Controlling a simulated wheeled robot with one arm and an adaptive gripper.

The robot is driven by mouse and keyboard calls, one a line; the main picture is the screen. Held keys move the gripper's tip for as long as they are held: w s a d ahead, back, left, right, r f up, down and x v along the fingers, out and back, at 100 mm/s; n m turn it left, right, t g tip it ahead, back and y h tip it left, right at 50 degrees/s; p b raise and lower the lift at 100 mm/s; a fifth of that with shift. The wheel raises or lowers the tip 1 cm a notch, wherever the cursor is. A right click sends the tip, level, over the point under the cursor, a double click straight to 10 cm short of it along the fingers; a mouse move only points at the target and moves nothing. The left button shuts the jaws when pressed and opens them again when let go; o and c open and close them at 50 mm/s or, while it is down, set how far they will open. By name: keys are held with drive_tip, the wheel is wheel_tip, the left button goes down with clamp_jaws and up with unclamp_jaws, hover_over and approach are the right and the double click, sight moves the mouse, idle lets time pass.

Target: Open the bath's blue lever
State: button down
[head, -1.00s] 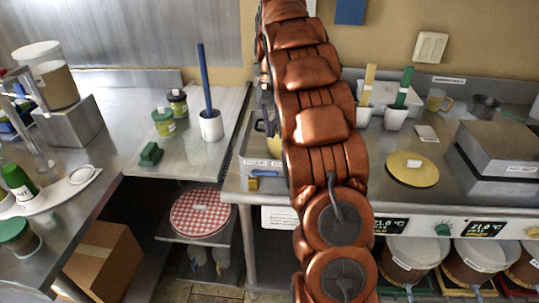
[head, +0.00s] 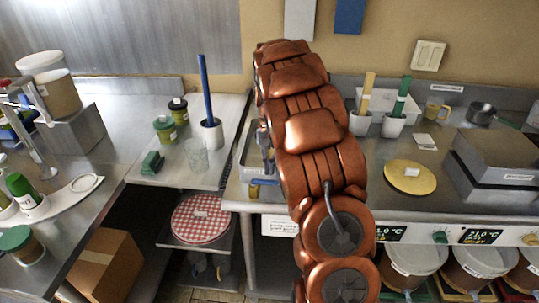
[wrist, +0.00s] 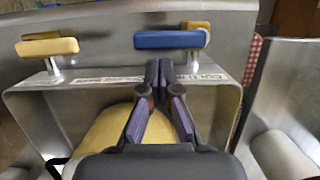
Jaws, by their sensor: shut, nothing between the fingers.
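The blue lever (wrist: 170,40) is a flat bar lying across the picture on a pale post, at the top middle of the wrist view. My gripper (wrist: 160,66) is shut and empty. Its fingertips lie just below the middle of the blue bar in the picture; whether they touch it I cannot tell. The bath's metal wall and rim (wrist: 85,84) run behind and beneath the fingers, with a partly hidden label. In the head view my arm hides most of the bath, and I cannot make out the lever clearly.
A similar yellow lever (wrist: 47,47) stands left of the blue one. A yellow rounded thing (wrist: 112,130) lies below my fingers.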

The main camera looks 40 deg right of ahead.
drive_tip(key=shift+s+f, duration=0.1)
drive_tip(key=shift+f, duration=0.5)
